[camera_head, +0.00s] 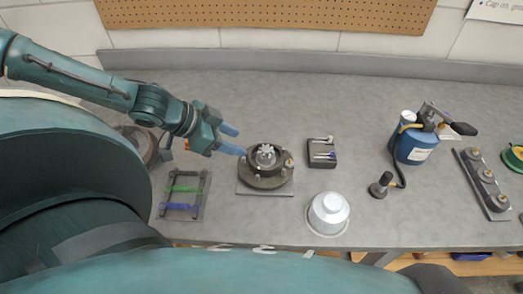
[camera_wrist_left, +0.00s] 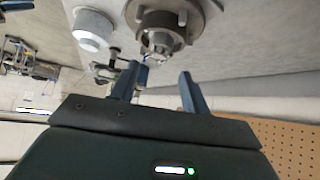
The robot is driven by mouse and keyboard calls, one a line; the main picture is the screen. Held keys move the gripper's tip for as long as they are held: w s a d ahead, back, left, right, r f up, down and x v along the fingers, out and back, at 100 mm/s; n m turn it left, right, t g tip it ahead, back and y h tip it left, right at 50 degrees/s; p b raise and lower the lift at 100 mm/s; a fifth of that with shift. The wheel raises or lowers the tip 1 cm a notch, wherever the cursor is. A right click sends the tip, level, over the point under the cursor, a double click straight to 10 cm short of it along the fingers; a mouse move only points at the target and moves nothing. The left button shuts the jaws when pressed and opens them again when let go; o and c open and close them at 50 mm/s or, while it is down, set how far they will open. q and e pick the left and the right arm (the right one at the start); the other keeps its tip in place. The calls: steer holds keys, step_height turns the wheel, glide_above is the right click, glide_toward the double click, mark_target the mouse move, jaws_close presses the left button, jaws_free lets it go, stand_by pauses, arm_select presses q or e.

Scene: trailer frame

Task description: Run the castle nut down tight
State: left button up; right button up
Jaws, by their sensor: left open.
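The castle nut (camera_head: 266,150) looks silver and notched, and sits at the centre of the dark round hub (camera_head: 265,179). The hub stands on a flat grey plate on the bench. My left gripper (camera_head: 235,140) is open, its two blue fingers just left of the hub and pointing towards it, with nothing between them. In the left wrist view, the open fingers (camera_wrist_left: 158,74) show below the hub (camera_wrist_left: 158,20), apart from it. The nut (camera_wrist_left: 160,41) is small and unclear there. My right gripper is not in view.
A silver-white cap (camera_head: 328,213) stands right of the hub near the front edge. A small black holder (camera_head: 322,153) lies behind it. A blue pump bottle (camera_head: 415,148) with a hose stands further right. A frame with green and blue bars (camera_head: 184,195) lies left. The back bench is clear.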

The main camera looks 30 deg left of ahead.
mark_target(260, 152)
arm_select(q)
steer(key=b+x, duration=0.3)
steer(key=x, duration=0.1)
steer(key=shift+w+f, duration=0.1)
steer(key=shift+f, duration=0.35)
steer(key=shift+w+d+f, duration=0.1)
steer(key=shift+w+d, duration=0.05)
steer(key=shift+w, duration=0.15)
steer(key=shift+w+d+f+b, duration=0.2)
steer(key=shift+w+f+b, duration=0.05)
steer(key=shift+b, duration=0.1)
steer(key=shift+x, duration=1.75)
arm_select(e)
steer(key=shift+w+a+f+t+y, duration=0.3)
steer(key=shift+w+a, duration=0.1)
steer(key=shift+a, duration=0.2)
arm_select(q)
steer(key=shift+d, duration=0.1)
steer(key=c, duration=0.7)
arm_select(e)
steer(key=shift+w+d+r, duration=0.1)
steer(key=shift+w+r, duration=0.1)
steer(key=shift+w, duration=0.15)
